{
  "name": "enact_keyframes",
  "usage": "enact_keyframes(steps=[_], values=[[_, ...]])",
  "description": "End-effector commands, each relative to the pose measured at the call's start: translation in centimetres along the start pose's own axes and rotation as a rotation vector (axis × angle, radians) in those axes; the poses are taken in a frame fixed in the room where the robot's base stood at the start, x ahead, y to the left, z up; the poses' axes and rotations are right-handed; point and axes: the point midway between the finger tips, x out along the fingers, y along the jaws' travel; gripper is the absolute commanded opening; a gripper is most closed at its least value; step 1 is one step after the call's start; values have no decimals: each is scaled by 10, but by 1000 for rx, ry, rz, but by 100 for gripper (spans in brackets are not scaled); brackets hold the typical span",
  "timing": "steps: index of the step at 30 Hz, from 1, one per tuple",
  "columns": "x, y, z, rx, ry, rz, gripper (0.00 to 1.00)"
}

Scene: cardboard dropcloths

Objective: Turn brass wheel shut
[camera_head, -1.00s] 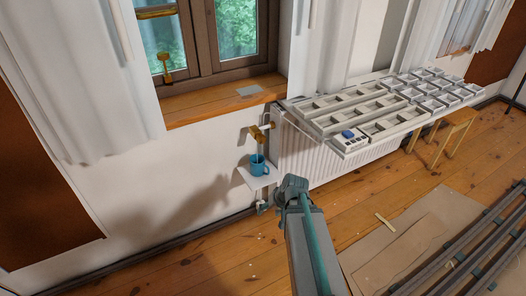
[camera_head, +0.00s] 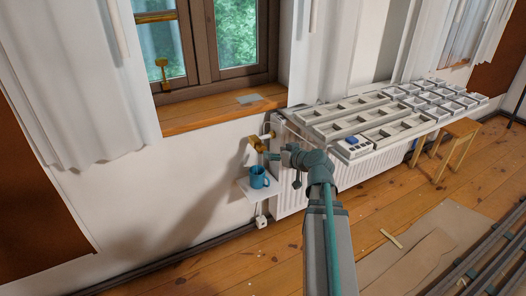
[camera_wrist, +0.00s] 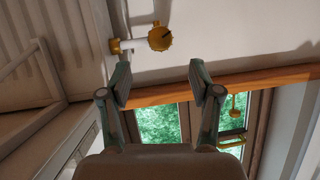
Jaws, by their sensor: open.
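The brass wheel (camera_head: 257,144) sits on a short pipe at the left end of the white radiator, below the window sill. In the wrist view the wheel (camera_wrist: 160,39) shows at the top centre, at the end of a white pipe stub with a brass collar (camera_wrist: 116,46). My gripper (camera_wrist: 158,82) is open and empty, its two fingers spread just below the wheel in that view and apart from it. In the head view my gripper (camera_head: 279,153) is just right of the wheel; its fingers are too small to read there.
A blue mug (camera_head: 258,178) stands on a small white shelf (camera_head: 265,191) just below the wheel. Seedling-tray-like grey racks (camera_head: 350,113) lie over the radiator (camera_head: 345,172). A wooden stool (camera_head: 460,130) stands to the right. The wooden sill (camera_head: 210,114) runs above left.

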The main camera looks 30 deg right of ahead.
Motion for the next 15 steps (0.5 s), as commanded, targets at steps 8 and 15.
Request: enact_keyframes(steps=[8, 15], values=[[51, 2, 2, 2, -4, -1, 63], [83, 1, 1, 2, -3, -1, 63]])
